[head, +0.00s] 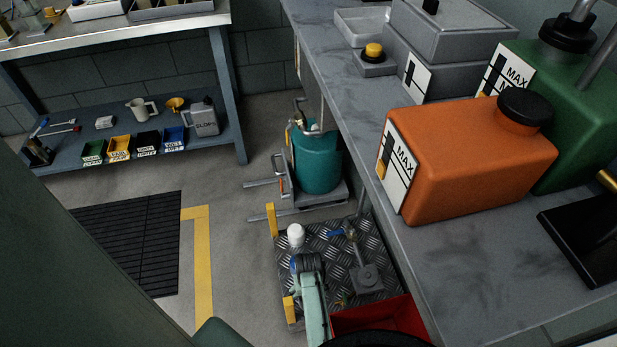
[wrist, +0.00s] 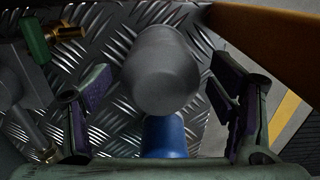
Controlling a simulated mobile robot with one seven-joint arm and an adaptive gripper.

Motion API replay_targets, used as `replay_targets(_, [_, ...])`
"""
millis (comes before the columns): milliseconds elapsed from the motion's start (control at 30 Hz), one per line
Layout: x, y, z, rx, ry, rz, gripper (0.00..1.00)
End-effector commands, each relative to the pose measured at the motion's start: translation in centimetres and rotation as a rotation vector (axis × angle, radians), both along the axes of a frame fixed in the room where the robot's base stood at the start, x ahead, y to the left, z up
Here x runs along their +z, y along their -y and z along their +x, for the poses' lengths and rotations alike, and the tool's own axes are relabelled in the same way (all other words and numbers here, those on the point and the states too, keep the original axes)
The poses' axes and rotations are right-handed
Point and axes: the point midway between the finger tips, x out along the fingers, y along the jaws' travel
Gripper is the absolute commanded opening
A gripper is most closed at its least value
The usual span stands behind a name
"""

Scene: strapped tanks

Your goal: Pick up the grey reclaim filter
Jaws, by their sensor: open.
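The grey reclaim filter (wrist: 166,70) is a smooth grey cylinder in the middle of the wrist view, with a blue part (wrist: 164,137) at its near end. My gripper (wrist: 160,84) is open, with one finger on each side of the filter and a visible gap to each. In the head view the filter (head: 296,234) looks pale, beside a yellow bracket on the metal tread plate. My gripper (head: 303,264) is just nearer than it there, and its fingers are hard to make out. The filter's far side and what holds it are hidden.
Brass fittings with a green handle (wrist: 36,40) stand left of my gripper. In the head view a valve post (head: 364,272) stands right on the tread plate (head: 325,243), with a red bin (head: 372,318) nearer. A teal tank (head: 316,160) stands behind; the bench (head: 350,130) overhangs right.

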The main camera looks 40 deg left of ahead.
Motion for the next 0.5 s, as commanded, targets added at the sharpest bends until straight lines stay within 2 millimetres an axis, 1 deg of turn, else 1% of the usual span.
replay_targets(200, [-0.02, -0.03, 0.03, 0.000, 0.001, 0.001, 0.77])
replay_targets(500, [-0.01, -0.01, 0.01, 0.000, 0.001, 0.001, 0.56])
